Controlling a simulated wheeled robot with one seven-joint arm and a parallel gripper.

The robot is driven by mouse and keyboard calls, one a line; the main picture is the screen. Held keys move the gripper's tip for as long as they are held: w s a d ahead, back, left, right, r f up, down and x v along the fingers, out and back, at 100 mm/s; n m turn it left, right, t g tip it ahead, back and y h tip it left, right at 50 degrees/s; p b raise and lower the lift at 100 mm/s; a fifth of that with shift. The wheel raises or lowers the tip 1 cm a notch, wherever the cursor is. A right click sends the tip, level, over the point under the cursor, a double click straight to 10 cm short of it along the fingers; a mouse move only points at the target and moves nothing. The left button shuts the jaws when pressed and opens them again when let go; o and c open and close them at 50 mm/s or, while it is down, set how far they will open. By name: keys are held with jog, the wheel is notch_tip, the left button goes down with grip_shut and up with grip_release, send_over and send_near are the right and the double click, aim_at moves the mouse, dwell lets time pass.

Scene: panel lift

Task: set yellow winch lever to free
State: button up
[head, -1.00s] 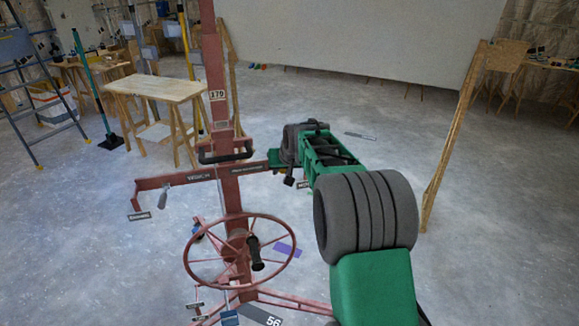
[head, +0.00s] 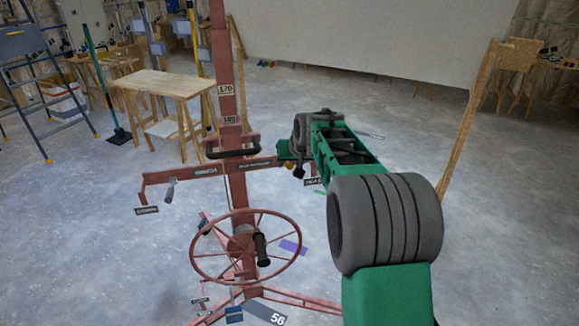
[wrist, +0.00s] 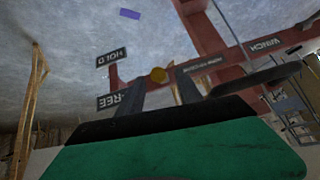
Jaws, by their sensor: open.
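The red panel lift (head: 228,190) stands upright there.
A red handwheel (head: 248,210) with a black handle is low on the lift's front. A black bar handle (head: 232,146) sits above the crossbar. A wooden prop (head: 465,135) leans at the right. A small wooden table (head: 165,83) stands at the back left. The floor between is mostly clear.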

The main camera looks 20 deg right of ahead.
jog(key=v, duration=0.5)
jog(key=shift+b, duration=0.4)
